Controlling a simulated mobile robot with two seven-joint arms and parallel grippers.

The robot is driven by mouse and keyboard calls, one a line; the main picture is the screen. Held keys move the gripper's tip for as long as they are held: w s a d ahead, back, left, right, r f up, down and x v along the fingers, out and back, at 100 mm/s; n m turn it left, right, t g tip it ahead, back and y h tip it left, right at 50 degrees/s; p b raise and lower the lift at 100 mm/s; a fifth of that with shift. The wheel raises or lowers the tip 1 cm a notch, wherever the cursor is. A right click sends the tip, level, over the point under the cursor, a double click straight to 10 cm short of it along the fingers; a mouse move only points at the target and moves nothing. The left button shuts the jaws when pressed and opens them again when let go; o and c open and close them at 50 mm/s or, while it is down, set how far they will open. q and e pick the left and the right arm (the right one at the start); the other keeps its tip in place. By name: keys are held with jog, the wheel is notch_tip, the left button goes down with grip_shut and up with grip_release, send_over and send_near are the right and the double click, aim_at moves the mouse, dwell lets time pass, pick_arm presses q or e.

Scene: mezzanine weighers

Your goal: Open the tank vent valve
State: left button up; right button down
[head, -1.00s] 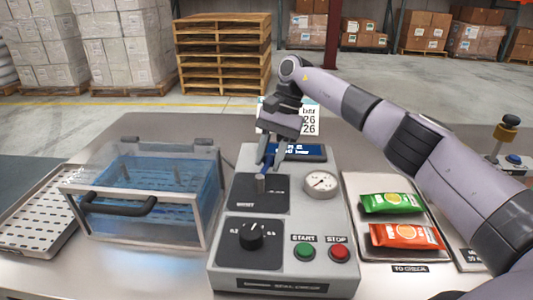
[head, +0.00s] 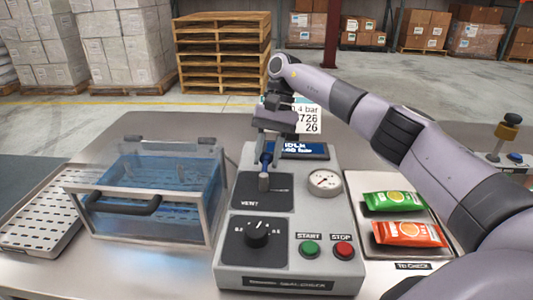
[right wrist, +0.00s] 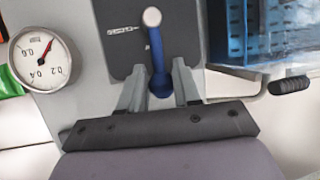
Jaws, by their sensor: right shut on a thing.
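The vent valve has a blue lever (head: 266,159) on a grey round pivot (head: 263,182), set on a dark plate marked VENT on the grey control box (head: 225,235). In the head view the lever points toward the back of the box, nearly straight. My right gripper (head: 265,150) is shut on the lever's far end. In the right wrist view the blue lever (right wrist: 156,55) runs from its pale pivot down between the two fingers (right wrist: 160,92). The clear tank (head: 150,205) with blue water stands left of the box. My left gripper is not in view.
The box also carries a pressure gauge (head: 325,182), a black knob (head: 257,234), a green START button (head: 309,249), a red STOP button (head: 344,250) and a display. A tray with green (head: 394,201) and orange (head: 409,234) packets lies right. A perforated tray (head: 40,215) lies left.

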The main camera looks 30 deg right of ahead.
jog(key=c, duration=0.8)
grip_release()
jog(key=shift+w, duration=0.1)
jog(key=shift+r, duration=0.1)
jog(key=v, duration=0.7)
